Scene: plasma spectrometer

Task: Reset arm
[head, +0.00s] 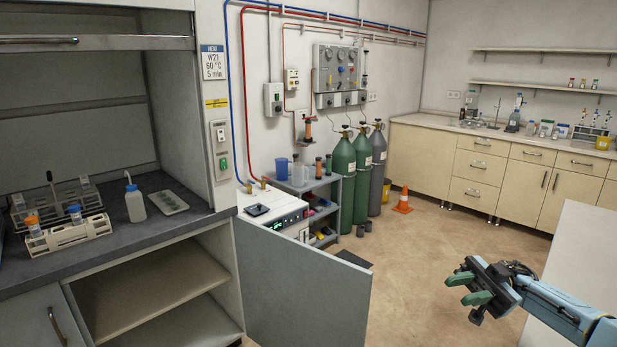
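My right gripper (468,288) reaches in from the lower right on a light blue arm. Its two green finger pads stand apart with nothing between them, above the tan floor and just left of the white table. My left gripper and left arm are not in the head view.
A fume hood (210,110) stands at left, with a tube rack (68,236), a wash bottle (135,203) and a tray (167,202) on its counter. An open grey cabinet door (305,295) sticks out below. A white table (590,250) is at right.

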